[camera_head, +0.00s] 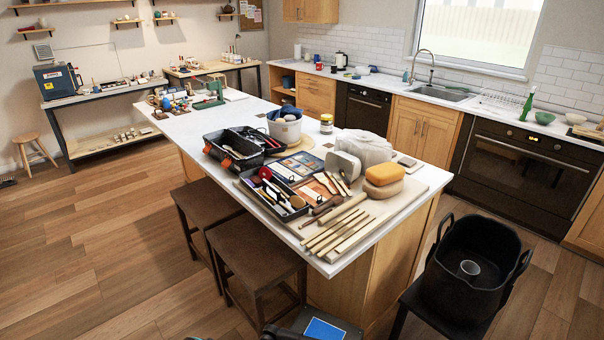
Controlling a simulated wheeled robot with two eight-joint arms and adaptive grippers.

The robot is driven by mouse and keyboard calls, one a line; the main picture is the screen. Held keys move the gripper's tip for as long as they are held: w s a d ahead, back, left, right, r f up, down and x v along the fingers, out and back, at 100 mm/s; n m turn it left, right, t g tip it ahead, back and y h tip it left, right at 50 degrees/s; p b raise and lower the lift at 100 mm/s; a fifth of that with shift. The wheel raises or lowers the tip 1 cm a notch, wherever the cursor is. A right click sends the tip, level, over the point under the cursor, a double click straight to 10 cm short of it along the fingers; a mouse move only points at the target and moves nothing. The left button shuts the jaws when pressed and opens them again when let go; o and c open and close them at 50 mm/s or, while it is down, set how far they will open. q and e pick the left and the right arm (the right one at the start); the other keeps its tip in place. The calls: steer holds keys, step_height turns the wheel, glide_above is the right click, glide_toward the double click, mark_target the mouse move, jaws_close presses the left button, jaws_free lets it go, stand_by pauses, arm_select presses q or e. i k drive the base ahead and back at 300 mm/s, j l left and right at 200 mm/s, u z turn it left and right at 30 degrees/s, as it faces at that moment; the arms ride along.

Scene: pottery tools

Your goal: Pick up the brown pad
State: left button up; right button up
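On the white kitchen island (160,122), a tan-brown rounded pad (383,190) lies near the right edge, under a yellow-orange sponge-like block (385,173). The block covers most of its top, so mainly its front side shows. A flat reddish-brown piece (314,191) also lies in the middle of the tools; I cannot tell whether it is a pad. Neither of my grippers can be made out in the head view.
Beside the pad are a grey-white block (343,166), a plastic bag (367,148) and several wooden sticks (338,232). A black toolbox (234,147) and tool tray (283,208) stand left. Brown stools (257,262) and a black tub (473,262) flank the island's near end.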

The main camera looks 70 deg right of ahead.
mark_target(258, 181)
steer(key=i+l+z, duration=0.15)
steer(key=i+z, duration=0.25)
steer(key=i, duration=0.35)
steer(key=i+j+z, duration=0.1)
steer(key=i+z, duration=0.3)
steer(key=i, duration=0.35)
steer(key=i+z, duration=0.35)
steer(key=i+j+z, duration=0.1)
steer(key=z, duration=0.25)
steer(key=i+j+z, duration=0.2)
steer(key=i+z, duration=0.35)
steer(key=z, duration=0.35)
steer(key=i+z, duration=0.15)
steer(key=z, duration=0.3)
steer(key=i+j+z, duration=0.1)
steer(key=z, duration=0.4)
steer(key=i+j+z, duration=0.2)
steer(key=z, duration=0.25)
steer(key=i+j+z, duration=0.1)
steer(key=z, duration=0.4)
